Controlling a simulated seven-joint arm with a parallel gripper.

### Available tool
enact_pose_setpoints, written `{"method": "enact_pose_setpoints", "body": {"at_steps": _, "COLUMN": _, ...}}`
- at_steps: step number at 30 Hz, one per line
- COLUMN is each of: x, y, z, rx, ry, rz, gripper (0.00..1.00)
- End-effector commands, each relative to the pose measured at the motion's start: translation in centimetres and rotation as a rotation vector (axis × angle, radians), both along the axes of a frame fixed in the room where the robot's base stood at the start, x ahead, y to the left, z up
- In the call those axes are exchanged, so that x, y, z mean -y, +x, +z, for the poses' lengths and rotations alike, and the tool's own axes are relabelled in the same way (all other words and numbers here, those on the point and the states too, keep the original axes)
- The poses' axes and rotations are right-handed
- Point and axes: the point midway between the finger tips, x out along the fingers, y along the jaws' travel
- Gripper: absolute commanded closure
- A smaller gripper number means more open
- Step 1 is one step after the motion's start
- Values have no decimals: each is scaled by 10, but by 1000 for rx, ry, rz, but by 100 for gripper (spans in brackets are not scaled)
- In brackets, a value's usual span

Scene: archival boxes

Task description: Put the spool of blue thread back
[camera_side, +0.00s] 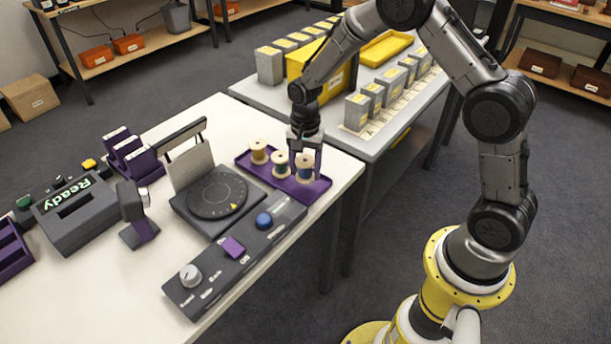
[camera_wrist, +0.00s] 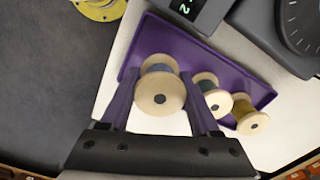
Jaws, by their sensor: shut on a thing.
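The spool of blue thread (camera_side: 305,170) is at the right end of the purple tray (camera_side: 321,190) in the side view. My gripper (camera_side: 305,158) points down over it and is shut on it. In the wrist view, my gripper's two fingers (camera_wrist: 160,80) stand on either side of this spool (camera_wrist: 158,95), whose pale round end faces the camera. The spool is at or just above the tray floor; I cannot tell whether it touches. A spool of dark green thread (camera_side: 281,164) and a spool of yellow thread (camera_side: 259,152) stand beside it in the same tray.
A black device with a round dial (camera_side: 217,196) stands left of the tray. A control panel (camera_side: 235,255) with a blue knob (camera_side: 264,220) lies in front. The white table's edge is close on the right. Grey boxes (camera_side: 357,110) stand on the table behind.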

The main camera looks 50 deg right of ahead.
Motion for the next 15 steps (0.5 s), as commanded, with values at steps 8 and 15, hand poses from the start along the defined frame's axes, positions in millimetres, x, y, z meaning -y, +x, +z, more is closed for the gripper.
{"method": "enact_pose_setpoints", "body": {"at_steps": 8, "x": 0, "y": -1, "z": -30, "rx": 0, "ry": 0, "rz": 0, "gripper": 100}}
{"method": "enact_pose_setpoints", "body": {"at_steps": 15, "x": 0, "y": -1, "z": -30, "rx": -1, "ry": 0, "rz": 0, "gripper": 100}}
